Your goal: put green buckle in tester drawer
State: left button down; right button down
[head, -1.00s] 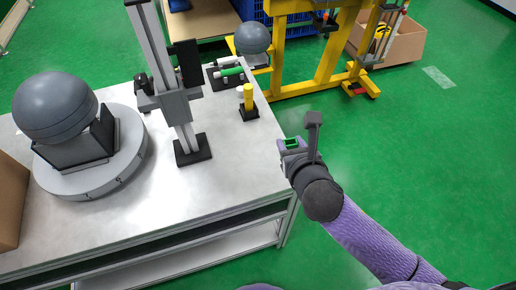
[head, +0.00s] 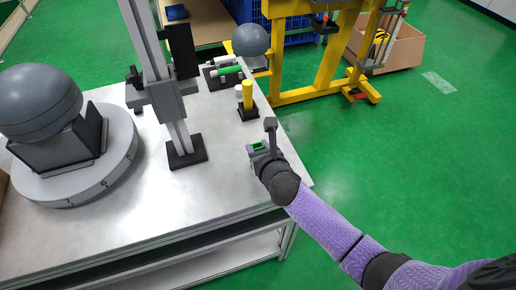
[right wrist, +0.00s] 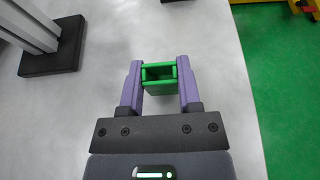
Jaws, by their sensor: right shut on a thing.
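The green buckle (right wrist: 159,79) is a small open rectangular frame. My right gripper (right wrist: 160,85) is shut on it, with one purple finger on each side. In the head view the buckle (head: 258,146) shows at the tip of my right gripper (head: 256,149), over the right part of the metal table (head: 215,195). I cannot tell how high it is above the table top. No tester drawer can be made out. My left gripper is not in view.
A test stand with a black base (head: 186,152) stands left of my right gripper. A yellow cylinder (head: 247,96) stands behind the gripper. The front right of the table is clear.

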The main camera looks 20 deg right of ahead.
jog(key=shift+c, duration=1.4)
grip_release()
jog(key=shift+f, duration=0.1)
